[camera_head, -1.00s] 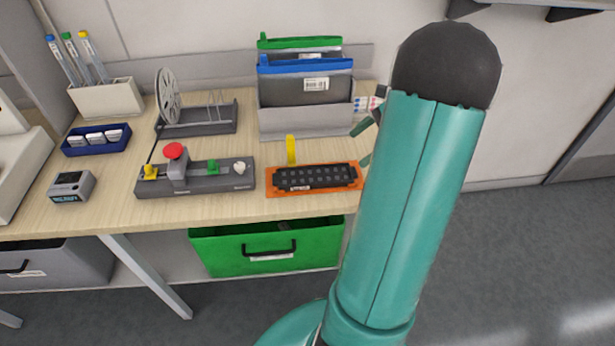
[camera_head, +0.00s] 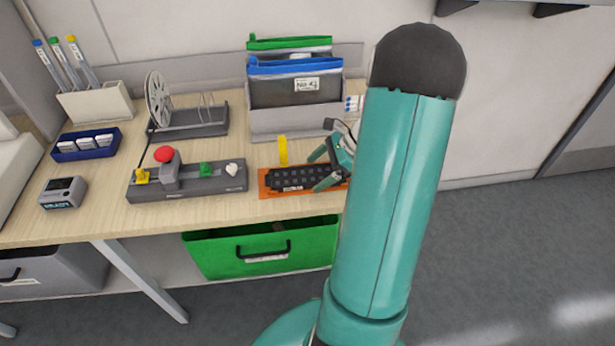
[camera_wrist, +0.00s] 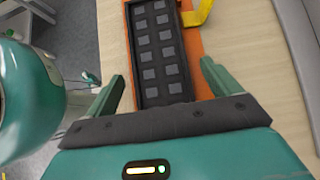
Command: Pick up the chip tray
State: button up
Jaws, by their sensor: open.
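The chip tray (camera_head: 290,178) is a black strip with rows of grey chips, lying on an orange base (camera_head: 265,192) near the table's front edge. In the wrist view the chip tray (camera_wrist: 160,55) runs away from me, with the orange base (camera_wrist: 195,60) showing along its sides. My gripper (camera_head: 322,168) is open at the right end of the tray. In the wrist view my gripper (camera_wrist: 160,85) has one finger on each side of the tray's near end, with nothing held. My arm hides the right end of the orange base in the head view.
A yellow upright piece (camera_head: 283,150) stands just behind the tray. A grey fixture (camera_head: 188,185) with a red knob is to the left. A grey bin with folders (camera_head: 296,120) is behind. An open green drawer (camera_head: 265,245) hangs below the table.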

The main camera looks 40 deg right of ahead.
jog(key=shift+w+a+f, duration=0.15)
jog(key=shift+a+f, duration=0.05)
jog(key=shift+f, duration=0.1)
jog(key=c, duration=1.2)
jog(key=shift+o, duration=0.2)
jog(key=shift+r, duration=0.1)
